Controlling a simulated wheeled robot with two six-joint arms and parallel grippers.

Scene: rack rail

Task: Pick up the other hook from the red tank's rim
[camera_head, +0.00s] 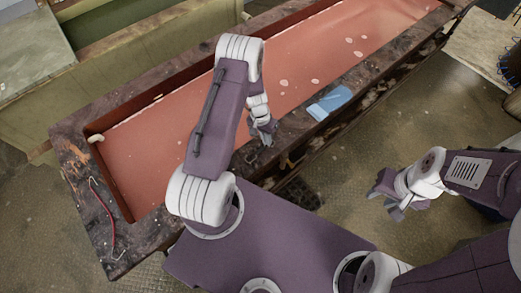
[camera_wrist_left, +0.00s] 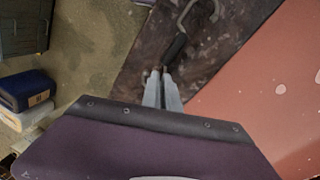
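The red tank (camera_head: 152,160) runs diagonally across the head view, with a dark, stained rim (camera_head: 75,160). A hook with a red handle (camera_head: 103,215) lies on the rim's left end. Another hook (camera_head: 251,157), with a dark handle and a grey metal loop, lies on the near rim; it shows larger in the left wrist view (camera_wrist_left: 177,46). My left gripper (camera_head: 265,139) is right at this hook. In the left wrist view its fingers (camera_wrist_left: 162,78) are close together at the handle's end; whether they grip it is unclear. My right gripper (camera_head: 396,206) is open and empty over the floor.
A light blue object (camera_head: 330,103) lies on the near rim, right of my left gripper. A pale knob (camera_head: 96,138) sits at the tank's left inner edge. A blue box (camera_wrist_left: 27,90) shows in the left wrist view. The floor (camera_head: 400,135) beside the tank is open.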

